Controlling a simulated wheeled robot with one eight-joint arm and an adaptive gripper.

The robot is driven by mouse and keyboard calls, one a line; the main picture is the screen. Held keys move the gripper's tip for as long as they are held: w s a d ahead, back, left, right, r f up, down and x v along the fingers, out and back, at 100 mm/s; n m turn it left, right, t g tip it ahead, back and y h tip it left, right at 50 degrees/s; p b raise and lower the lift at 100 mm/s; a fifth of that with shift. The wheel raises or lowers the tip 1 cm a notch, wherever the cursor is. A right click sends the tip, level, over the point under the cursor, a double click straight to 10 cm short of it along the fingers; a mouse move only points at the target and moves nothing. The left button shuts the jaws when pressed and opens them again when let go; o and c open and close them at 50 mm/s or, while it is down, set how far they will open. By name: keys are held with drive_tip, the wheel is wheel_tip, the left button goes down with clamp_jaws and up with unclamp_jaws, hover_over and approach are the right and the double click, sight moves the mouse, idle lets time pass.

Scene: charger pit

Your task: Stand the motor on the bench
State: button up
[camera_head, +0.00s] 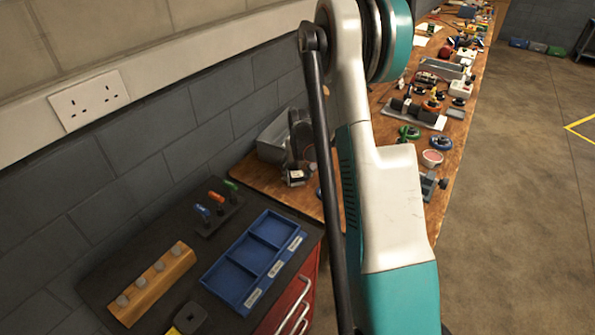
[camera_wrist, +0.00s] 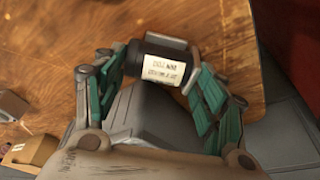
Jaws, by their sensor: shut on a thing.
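The motor (camera_wrist: 163,66) is a short dark cylinder with a white printed label facing the wrist camera. My gripper (camera_wrist: 150,75) has its teal-sided fingers closed on it from both sides in the wrist view. The wooden bench (camera_wrist: 55,45) shows beyond and below the motor. I cannot tell whether the motor touches the bench. In the head view the bench (camera_head: 262,180) runs along the wall, and my arm covers the middle of it.
A dark-topped cabinet with red drawers (camera_head: 297,292) stands at the near end of the bench. On it are a blue tray (camera_head: 233,278), a wooden block (camera_head: 150,284) and a tool rack (camera_head: 216,216). Many parts crowd the bench farther back. Bare wood shows around the motor.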

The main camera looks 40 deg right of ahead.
drive_tip(key=shift+f, duration=0.1)
drive_tip(key=shift+f, duration=0.1)
drive_tip(key=o, duration=1.4)
drive_tip(key=shift+c, duration=0.2)
drive_tip(key=p+v, duration=0.4)
drive_tip(key=v, duration=0.8)
drive_tip(key=shift+r, duration=0.2)
